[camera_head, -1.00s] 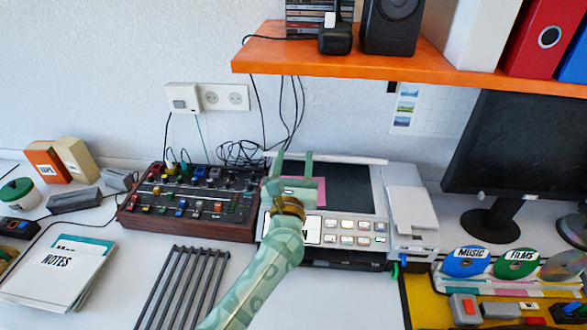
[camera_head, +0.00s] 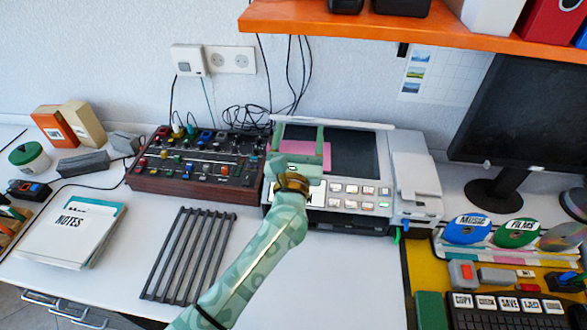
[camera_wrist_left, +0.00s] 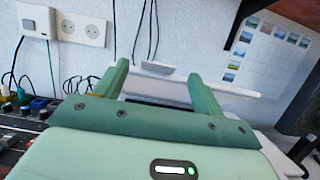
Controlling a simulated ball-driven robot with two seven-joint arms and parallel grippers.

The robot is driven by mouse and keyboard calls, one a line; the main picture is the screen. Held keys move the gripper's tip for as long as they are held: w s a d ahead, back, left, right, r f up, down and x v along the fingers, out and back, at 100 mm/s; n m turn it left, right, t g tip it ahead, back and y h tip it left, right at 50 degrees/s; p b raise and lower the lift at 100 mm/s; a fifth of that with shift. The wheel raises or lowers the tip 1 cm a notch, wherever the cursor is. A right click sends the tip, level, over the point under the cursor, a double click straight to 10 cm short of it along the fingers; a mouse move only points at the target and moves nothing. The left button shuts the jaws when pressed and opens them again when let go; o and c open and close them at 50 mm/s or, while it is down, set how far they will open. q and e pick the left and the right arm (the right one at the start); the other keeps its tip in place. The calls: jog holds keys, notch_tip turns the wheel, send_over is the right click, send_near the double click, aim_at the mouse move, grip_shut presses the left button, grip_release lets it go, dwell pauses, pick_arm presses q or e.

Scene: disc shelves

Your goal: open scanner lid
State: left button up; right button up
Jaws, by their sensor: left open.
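The scanner (camera_head: 415,178) stands at the back middle of the table. Its dark glass (camera_head: 352,152) is uncovered, with a pink sheet (camera_head: 300,148) at its left. The lid (camera_head: 350,123) shows as a thin white strip along the back edge, seen nearly edge-on; it appears raised. My left gripper (camera_head: 298,127) is open and empty over the left part of the scanner, fingers pointing to the back. In the left wrist view, the lid (camera_wrist_left: 235,88) and a small grey tab (camera_wrist_left: 157,67) show behind and between the fingers; contact cannot be told. My right gripper is out of view.
A mixer (camera_head: 195,165) stands close left of the scanner. A black rack (camera_head: 187,255) lies in front of it. An orange shelf (camera_head: 400,30) overhangs the back, and a monitor (camera_head: 520,120) stands at right. The table in front of the scanner is clear.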

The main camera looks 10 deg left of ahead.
pick_arm(q)
jog(key=v, duration=1.3)
jog(key=shift+s, duration=0.2)
jog(key=shift+r, duration=0.1)
jog(key=shift+c, duration=0.3)
